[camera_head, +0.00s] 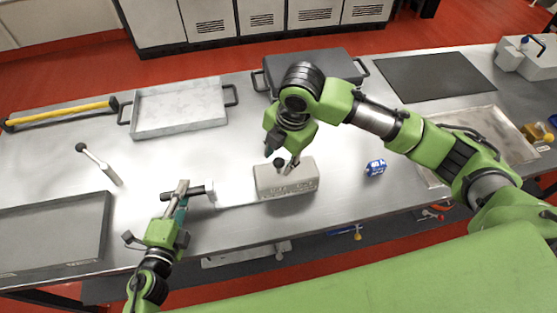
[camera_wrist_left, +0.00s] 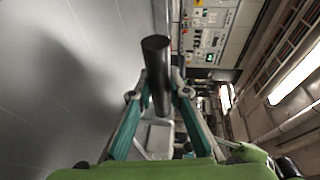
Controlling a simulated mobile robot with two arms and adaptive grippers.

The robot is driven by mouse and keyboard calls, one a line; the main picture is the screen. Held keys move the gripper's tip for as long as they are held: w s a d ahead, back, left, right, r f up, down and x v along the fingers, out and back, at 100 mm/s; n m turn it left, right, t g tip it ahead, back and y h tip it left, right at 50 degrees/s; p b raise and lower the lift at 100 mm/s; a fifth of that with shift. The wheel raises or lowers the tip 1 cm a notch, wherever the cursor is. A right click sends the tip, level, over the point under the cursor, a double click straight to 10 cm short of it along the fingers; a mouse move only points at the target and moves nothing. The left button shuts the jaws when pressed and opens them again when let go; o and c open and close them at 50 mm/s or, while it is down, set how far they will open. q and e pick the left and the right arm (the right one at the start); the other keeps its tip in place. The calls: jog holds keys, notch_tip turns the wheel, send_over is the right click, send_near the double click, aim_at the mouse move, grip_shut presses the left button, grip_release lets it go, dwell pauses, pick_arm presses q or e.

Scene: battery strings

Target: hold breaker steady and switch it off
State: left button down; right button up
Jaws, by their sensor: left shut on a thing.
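The breaker (camera_head: 288,188) is a light grey box on the steel bench, with a pale bar running left to a black handle (camera_head: 197,191). My left gripper (camera_head: 182,191) is around the handle and shut on it; in the left wrist view the black cylinder (camera_wrist_left: 156,65) stands between its fingers (camera_wrist_left: 160,105). A short lever with a dark knob (camera_head: 279,162) rises from the breaker's top. My right gripper (camera_head: 278,149) is just above this knob, pointing down. Its fingertips are small and partly hidden, so I cannot tell whether they touch the knob.
A blue-and-white block (camera_head: 375,168) lies right of the breaker. Trays (camera_head: 181,130) (camera_head: 108,225), a yellow bar (camera_head: 60,114) and a dark mat (camera_head: 435,75) lie around. Bare steel separates them.

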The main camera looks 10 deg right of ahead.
pick_arm(q)
jog(key=shift+s+f, duration=0.2)
jog(key=shift+f, duration=0.3)
pick_arm(e)
notch_tip(320, 180, up, 10)
jog(key=s+d, duration=0.1)
jog(key=shift+s, duration=0.35)
jog(key=shift+f, duration=0.1)
pick_arm(q)
jog(key=c, duration=1.8)
grip_release()
jog(key=shift+c, duration=0.2)
jog(key=shift+w+r, duration=0.1)
jog(key=shift+w, duration=0.1)
pick_arm(e)
jog(key=shift+w+f, duration=0.1)
pick_arm(q)
jog(key=v, duration=1.2)
